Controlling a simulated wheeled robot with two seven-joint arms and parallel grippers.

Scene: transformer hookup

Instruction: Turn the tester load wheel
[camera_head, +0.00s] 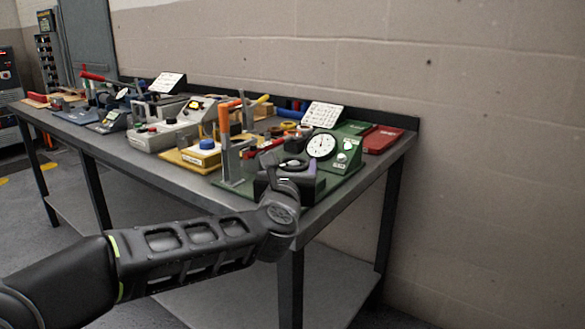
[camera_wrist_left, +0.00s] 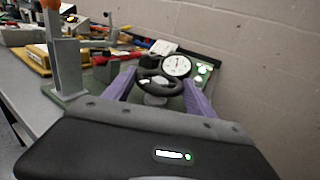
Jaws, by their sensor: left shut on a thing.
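The tester is a green unit with a round white dial (camera_head: 321,146) at the near right end of the bench; the dial also shows in the left wrist view (camera_wrist_left: 176,66). Its black load wheel (camera_wrist_left: 160,85) is in front of the dial, between the two purple fingers of my left gripper (camera_wrist_left: 158,82). In the head view my left gripper (camera_head: 292,165) is at the wheel, and its wrist hides much of the tester's front. The left gripper is shut on the load wheel. My right gripper is not in view.
A grey upright post with an orange handle (camera_head: 230,130) stands just left of the wheel. A red case (camera_head: 383,139) lies at the right, by the bench's end. The wall is behind.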

